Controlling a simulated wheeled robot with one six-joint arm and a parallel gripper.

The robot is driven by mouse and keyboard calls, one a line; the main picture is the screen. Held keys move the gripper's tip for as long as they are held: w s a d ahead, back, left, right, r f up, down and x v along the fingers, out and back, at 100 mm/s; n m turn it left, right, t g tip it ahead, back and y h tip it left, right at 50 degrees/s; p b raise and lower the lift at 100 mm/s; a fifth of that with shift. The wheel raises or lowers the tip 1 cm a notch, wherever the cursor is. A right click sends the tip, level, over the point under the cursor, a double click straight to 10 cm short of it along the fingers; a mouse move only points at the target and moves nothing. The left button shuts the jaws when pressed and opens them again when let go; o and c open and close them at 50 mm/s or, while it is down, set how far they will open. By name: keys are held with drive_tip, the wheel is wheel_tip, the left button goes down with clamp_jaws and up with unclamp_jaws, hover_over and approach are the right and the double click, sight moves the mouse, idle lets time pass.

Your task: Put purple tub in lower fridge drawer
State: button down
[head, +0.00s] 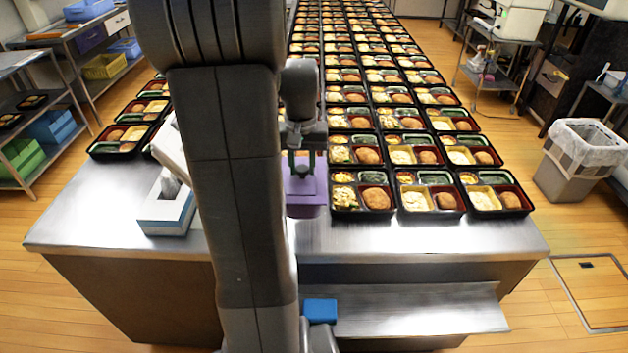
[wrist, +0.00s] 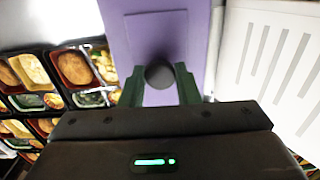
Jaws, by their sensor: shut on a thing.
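The purple tub (head: 304,188) is at the near part of the steel table, just right of my arm in the head view. My gripper (head: 302,160) is above it and shut on its upper part. In the wrist view the tub (wrist: 198,32) fills the top middle, between the green fingers of my gripper (wrist: 160,90). My arm hides part of the tub's left side, and I cannot tell whether its base touches the table. No fridge or fridge drawer can be made out.
Rows of filled bento trays (head: 405,195) cover the table to the right and back. A tissue box (head: 167,208) and a white box stand left of my arm. The table's front strip (head: 420,238) is clear. A lower steel shelf (head: 410,308) juts out in front. A bin (head: 575,165) stands right.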

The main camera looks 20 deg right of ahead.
sight(303, 181)
wheel_tip(303, 181, down, 8)
drive_tip(key=shift+r, duration=0.1)
idle(0.4)
drive_tip(key=c, duration=1.1)
unclamp_jaws()
drive_tip(key=shift+s, duration=0.1)
